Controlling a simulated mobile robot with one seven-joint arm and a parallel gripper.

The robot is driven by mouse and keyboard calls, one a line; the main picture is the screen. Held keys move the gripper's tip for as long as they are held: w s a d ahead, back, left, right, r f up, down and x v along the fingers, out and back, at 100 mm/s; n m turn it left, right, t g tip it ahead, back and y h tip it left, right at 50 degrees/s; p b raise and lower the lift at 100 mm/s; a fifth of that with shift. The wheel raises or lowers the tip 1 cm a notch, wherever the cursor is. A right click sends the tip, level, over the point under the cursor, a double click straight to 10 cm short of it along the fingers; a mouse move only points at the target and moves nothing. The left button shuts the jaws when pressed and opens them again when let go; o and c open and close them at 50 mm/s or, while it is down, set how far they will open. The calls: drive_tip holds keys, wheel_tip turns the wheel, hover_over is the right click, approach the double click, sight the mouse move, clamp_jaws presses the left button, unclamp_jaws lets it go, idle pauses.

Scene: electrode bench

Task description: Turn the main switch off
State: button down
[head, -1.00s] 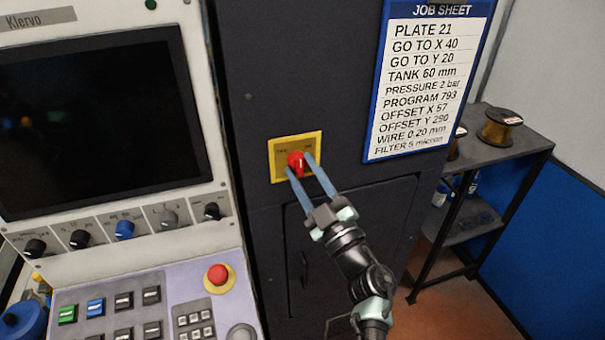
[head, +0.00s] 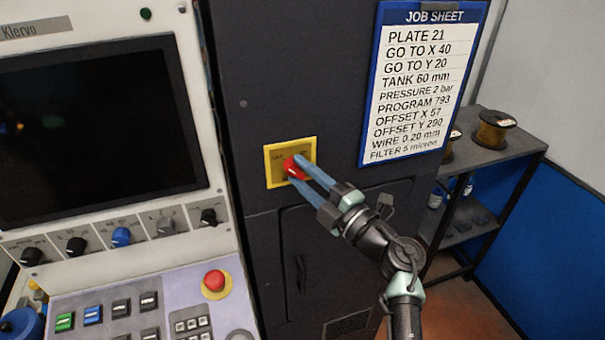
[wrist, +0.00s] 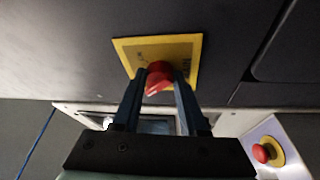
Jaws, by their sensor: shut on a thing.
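The main switch is a red knob (head: 291,168) on a yellow plate (head: 269,179) set in the dark cabinet front. The plate carries small lettering, partly hidden by my fingers. My gripper (head: 297,170) reaches in from the lower right with its two blue fingers on either side of the knob, shut on it. In the wrist view the red knob (wrist: 158,76) sits between the fingertips (wrist: 158,88), in front of the yellow plate (wrist: 192,50). The knob's pointer looks tilted in the head view; its exact setting is hard to read.
A control panel with a dark screen (head: 95,125), knobs and a red stop button (head: 214,281) stands at the left. A job sheet (head: 424,85) hangs at upper right of the switch. A shelf (head: 490,155) with wire spools stands at the right.

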idle(0.4)
drive_tip(key=shift+c, duration=2.2)
unclamp_jaws()
drive_tip(key=shift+s+d, duration=0.1)
drive_tip(key=b+v, duration=0.3)
drive_tip(key=v, duration=0.9)
drive_tip(key=shift+s+d+b, duration=0.3)
drive_tip(key=shift+b, duration=0.05)
